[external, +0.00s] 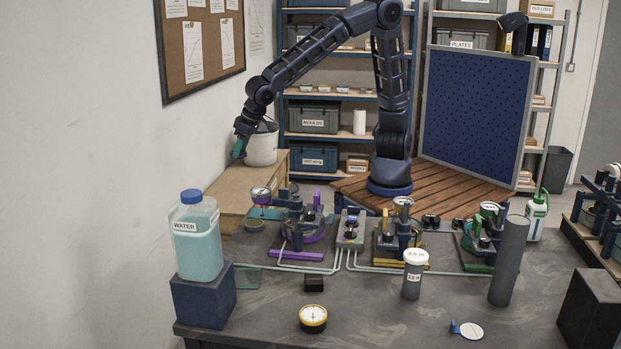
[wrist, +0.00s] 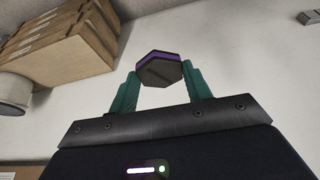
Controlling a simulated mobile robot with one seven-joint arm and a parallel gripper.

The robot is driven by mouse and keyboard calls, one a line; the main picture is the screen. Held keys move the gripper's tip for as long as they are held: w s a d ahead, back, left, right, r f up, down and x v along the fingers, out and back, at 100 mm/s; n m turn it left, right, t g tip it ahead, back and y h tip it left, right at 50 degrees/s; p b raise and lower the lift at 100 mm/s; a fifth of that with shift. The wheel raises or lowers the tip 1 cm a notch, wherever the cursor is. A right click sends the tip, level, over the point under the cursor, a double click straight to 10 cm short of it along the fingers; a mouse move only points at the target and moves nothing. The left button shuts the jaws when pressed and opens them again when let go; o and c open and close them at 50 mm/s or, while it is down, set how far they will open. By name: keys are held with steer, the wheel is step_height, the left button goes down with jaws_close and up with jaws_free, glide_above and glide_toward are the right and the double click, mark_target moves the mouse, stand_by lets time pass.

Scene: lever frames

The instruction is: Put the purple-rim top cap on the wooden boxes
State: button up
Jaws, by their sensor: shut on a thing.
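The purple-rim top cap (wrist: 159,69) is a dark hexagonal piece with a purple band. In the wrist view it sits between the teal fingertips of my gripper (wrist: 158,82), which is shut on it. In the external view my gripper (external: 239,148) hangs in the air, in front of the left side of a white bucket and above the level of the wooden boxes; the cap cannot be made out there. The wooden boxes (external: 226,190) stand at the left against the wall, behind the dark table. They also show at the upper left of the wrist view (wrist: 70,62), apart from the cap.
The white bucket (external: 263,146) stands on the wooden boxes. On the dark table (external: 370,320) are a water container (external: 198,245) on a blue block, several small presses, a grey cylinder (external: 509,260) and a gauge (external: 313,319). The white wall is close on the left.

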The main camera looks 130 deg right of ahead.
steer(key=w+d+f+m+g+h, duration=0.1)
steer(key=d+f+m, duration=0.15)
steer(key=d, duration=0.65)
steer(key=d+f+m+g, duration=0.1)
steer(key=d+f+m, duration=0.15)
steer(key=d, duration=0.75)
steer(key=m+g+y, duration=0.1)
steer(key=m+g, duration=0.3)
steer(key=m, duration=0.9)
glide_above(237, 190)
steer(key=w+a, duration=0.1)
steer(key=a, duration=0.1)
step_height(237, 190, down, 19)
steer(key=f, duration=2)
steer(key=shift+d+f, duration=0.1)
steer(key=shift+d, duration=0.25)
steer(key=shift+f, duration=0.15)
steer(key=o, duration=1.2)
steer(key=shift+c, duration=0.2)
